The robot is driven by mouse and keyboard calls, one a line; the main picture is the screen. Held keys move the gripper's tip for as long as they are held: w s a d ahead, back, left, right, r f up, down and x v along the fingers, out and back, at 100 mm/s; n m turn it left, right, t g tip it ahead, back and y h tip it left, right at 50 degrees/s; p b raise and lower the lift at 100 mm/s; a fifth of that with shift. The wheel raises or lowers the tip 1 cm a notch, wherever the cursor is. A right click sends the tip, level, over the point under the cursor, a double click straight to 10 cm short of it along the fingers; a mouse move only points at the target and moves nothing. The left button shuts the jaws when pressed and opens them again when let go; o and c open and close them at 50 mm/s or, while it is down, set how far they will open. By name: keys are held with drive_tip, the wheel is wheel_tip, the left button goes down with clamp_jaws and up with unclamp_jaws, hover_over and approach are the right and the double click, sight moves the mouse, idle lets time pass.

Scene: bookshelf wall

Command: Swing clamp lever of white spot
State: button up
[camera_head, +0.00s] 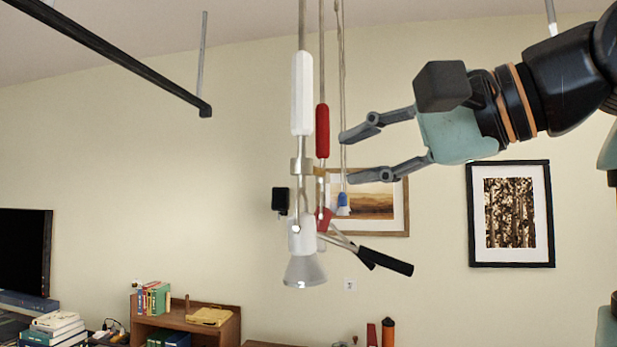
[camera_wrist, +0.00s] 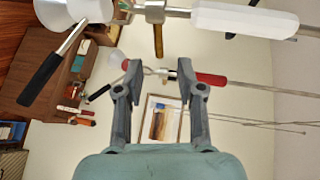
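The white spot (camera_head: 306,268) hangs in the middle of the head view from a thin rod with a long white grip (camera_head: 303,93). A metal clamp (camera_head: 302,166) sits on its rod between grip and lamp head. A lever with a black handle (camera_head: 385,262) sticks out to the lower right; in the wrist view the near black handle (camera_wrist: 40,80) is at the upper left, beside the white lamp head (camera_wrist: 72,12). My gripper (camera_head: 346,158) is open and empty, to the right of the rods, fingers pointing left.
A red-gripped lamp (camera_head: 322,130) and a blue-tipped one (camera_head: 343,204) hang behind the white spot. Framed pictures (camera_head: 510,214) hang on the wall. A shelf with books (camera_head: 185,322) stands below.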

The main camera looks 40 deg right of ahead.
sight(321, 170)
drive_tip(key=w, duration=0.2)
drive_tip(key=w+f+p, duration=0.1)
drive_tip(key=w, duration=0.2)
drive_tip(key=w+p, duration=0.1)
drive_tip(key=w, duration=0.1)
drive_tip(key=shift+w+a+f, duration=0.15)
drive_tip(key=shift+a+f, duration=0.1)
drive_tip(key=shift+c, duration=0.2)
clamp_jaws()
